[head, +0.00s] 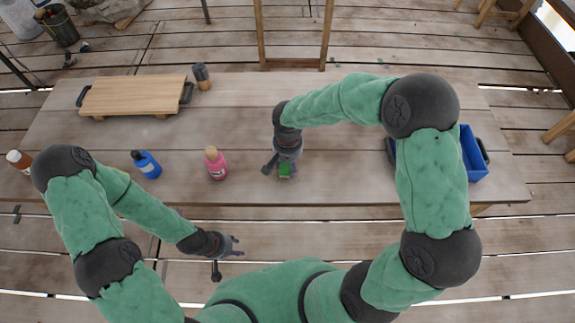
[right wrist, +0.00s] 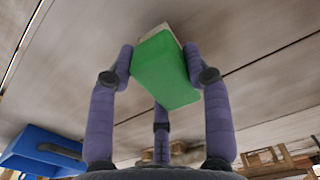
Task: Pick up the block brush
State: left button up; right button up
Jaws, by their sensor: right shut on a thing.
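The block brush (head: 286,171) shows as a small green block near the table's front middle. In the right wrist view the block brush (right wrist: 166,75) has a green body with a pale strip at its far end. My right gripper (head: 284,166) is shut on it from above, with fingers on both sides of the green body. I cannot tell whether the brush touches the tabletop. My left gripper (head: 226,256) is empty and open, in front of the table's front edge.
On the table (head: 340,175) stand a pink bottle (head: 216,165), a blue bottle (head: 147,165) and a brown bottle (head: 19,160). A wooden board with dark handles (head: 135,95) and a dark grinder-like item (head: 202,78) are behind. A blue bin (head: 473,155) is at right, partly behind my arm.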

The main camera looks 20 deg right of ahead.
jog(key=s+a+r+p, duration=0.2)
jog(key=s+r, duration=0.3)
jog(key=s, duration=0.1)
jog(key=s+a+r+p, duration=0.2)
jog(key=s+a+r, duration=0.1)
jog(key=s+r, duration=0.3)
jog(key=shift+s+a, duration=0.35)
jog(key=shift+s, duration=0.1)
jog(key=shift+r, duration=0.1)
